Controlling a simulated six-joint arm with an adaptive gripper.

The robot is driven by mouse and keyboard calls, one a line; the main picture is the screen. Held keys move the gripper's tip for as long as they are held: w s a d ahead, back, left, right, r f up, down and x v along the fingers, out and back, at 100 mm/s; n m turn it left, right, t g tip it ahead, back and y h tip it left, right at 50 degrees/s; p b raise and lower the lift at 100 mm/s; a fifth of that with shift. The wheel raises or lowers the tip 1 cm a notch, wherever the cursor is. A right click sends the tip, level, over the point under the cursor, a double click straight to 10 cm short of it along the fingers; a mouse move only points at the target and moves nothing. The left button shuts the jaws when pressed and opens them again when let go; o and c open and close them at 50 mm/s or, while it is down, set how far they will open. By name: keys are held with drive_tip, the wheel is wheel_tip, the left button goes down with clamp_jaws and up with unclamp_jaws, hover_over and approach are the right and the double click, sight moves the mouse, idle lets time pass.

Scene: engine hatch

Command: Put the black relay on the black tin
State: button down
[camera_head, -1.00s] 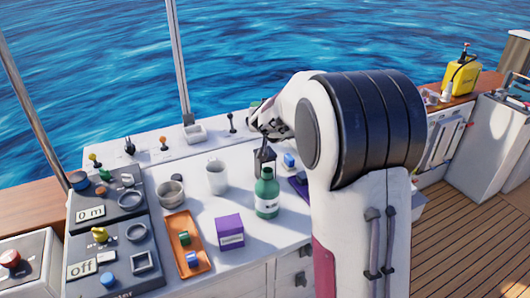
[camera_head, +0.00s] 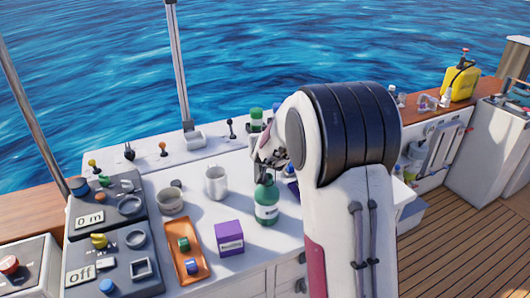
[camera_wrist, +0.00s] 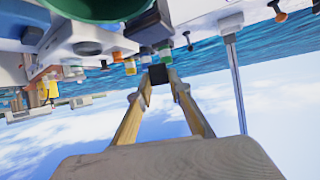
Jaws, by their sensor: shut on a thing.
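My gripper (camera_wrist: 163,82) is shut on a small black block, the black relay (camera_wrist: 158,74), which sits between the fingertips in the wrist view. In the head view my gripper (camera_head: 270,154) is above the white counter, just above and behind the green bottle (camera_head: 266,202). The relay cannot be made out there. I cannot clearly pick out the black tin; my arm hides part of the counter. The wrist view is tilted far over, with sky at the bottom.
A grey mug (camera_head: 216,183), a metal bowl (camera_head: 171,201), an orange tray (camera_head: 181,272) with small blocks and a purple box (camera_head: 230,238) stand left of the bottle. Green-capped jars (camera_head: 257,121) stand behind my gripper. Control panels (camera_head: 105,250) fill the left side.

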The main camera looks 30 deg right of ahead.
drive_tip(key=shift+f, duration=0.2)
drive_tip(key=shift+f, duration=1.85)
drive_tip(key=shift+f, duration=0.1)
drive_tip(key=c, duration=1.8)
unclamp_jaws()
drive_tip(key=shift+c, duration=0.2)
drive_tip(key=shift+s+r, duration=0.1)
drive_tip(key=shift+r, duration=0.1)
drive_tip(key=shift+v, duration=5.9)
